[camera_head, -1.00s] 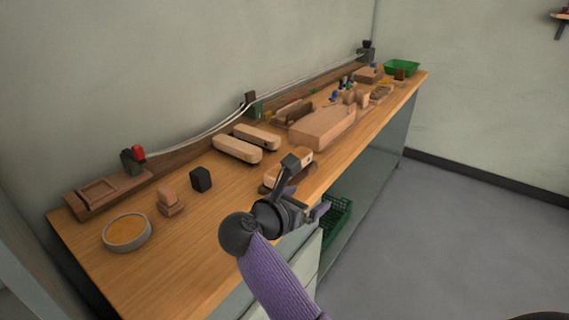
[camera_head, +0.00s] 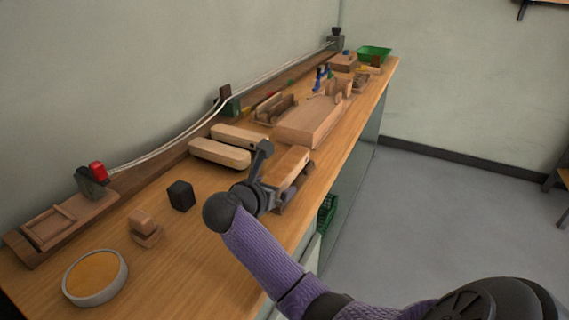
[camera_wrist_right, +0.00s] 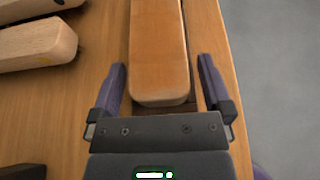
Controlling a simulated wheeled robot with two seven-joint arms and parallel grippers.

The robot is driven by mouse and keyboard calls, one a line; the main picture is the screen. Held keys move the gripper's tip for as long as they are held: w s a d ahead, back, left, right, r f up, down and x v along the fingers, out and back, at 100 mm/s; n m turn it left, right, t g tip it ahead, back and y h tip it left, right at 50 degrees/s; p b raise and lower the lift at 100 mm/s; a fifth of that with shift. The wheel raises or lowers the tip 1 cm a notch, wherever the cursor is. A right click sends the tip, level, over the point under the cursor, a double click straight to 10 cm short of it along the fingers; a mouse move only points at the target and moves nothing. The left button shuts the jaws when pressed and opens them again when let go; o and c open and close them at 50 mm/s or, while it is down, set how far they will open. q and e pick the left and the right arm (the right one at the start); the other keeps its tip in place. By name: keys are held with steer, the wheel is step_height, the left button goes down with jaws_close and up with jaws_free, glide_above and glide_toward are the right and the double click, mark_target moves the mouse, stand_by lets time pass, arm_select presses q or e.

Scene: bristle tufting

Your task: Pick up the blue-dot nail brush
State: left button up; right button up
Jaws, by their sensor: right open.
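A wooden brush block (camera_head: 288,164) with an orange-brown top lies near the front edge of the bench on a darker wooden base. It also shows in the right wrist view (camera_wrist_right: 158,45), pointing away from the gripper. No blue dot is visible on it, so I cannot tell if it is the blue-dot nail brush. My right gripper (camera_head: 272,180) is open at its near end. In the right wrist view the two purple fingers (camera_wrist_right: 162,78) stand on either side of that end, with gaps. My left gripper is not in view.
Two pale wooden brush blocks (camera_head: 220,152) lie to the left. A larger wooden block (camera_head: 310,122) stands behind. A black block (camera_head: 181,195), a small wooden piece (camera_head: 145,227) and a round dish (camera_head: 95,278) are on the near bench. A green tray (camera_head: 374,53) is at the far end.

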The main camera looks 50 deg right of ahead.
steer(key=shift+w+d+f, duration=0.1)
steer(key=shift+d, duration=0.2)
jaws_close()
steer(key=shift+r, duration=0.2)
arm_select(q)
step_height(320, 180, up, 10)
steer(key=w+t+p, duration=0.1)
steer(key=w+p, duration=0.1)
steer(key=p, duration=0.8)
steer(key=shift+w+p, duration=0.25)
steer(key=shift+p, duration=0.05)
arm_select(e)
step_height(320, 180, up, 28)
